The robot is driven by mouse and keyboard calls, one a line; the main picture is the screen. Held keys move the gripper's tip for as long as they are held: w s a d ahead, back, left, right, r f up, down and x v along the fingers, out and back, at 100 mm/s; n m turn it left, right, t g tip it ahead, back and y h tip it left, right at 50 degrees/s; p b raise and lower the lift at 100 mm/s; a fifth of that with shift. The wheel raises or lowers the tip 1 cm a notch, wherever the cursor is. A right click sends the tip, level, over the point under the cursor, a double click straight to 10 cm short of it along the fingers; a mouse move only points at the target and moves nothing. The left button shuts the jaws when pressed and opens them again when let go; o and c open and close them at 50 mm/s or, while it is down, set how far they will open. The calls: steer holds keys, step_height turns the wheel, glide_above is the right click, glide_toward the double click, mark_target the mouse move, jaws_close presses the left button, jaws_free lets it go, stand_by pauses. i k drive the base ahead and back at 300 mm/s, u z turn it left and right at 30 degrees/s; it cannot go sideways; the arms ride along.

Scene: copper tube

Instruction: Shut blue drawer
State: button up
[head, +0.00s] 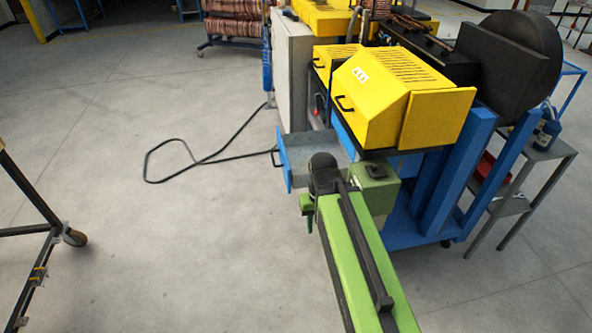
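The blue drawer (284,169) stands open, pulled out to the left from the low part of the blue and yellow machine. Its inside is grey, its front is blue, and a dark handle (262,154) sticks out on the left. My green arm reaches up from the lower right and ends at a black joint just in front of the drawer, covering its near right part. I cannot make out my gripper's fingers, and whether the arm touches the drawer is unclear.
The yellow machine housing (372,98) stands above the drawer. A grey cabinet (292,70) is behind it. A black cable (185,150) lies on the floor at left. A wheeled dark frame (35,228) stands far left, a grey shelf rack (530,180) at right. The floor left of the drawer is mostly clear.

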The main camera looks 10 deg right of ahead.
mark_target(295, 150)
steer(key=u, duration=0.2)
steer(key=i, duration=0.9)
steer(key=u, duration=1.65)
steer(key=k, duration=0.45)
steer(key=u, duration=0.45)
steer(key=i, duration=0.5)
steer(key=u, duration=0.05)
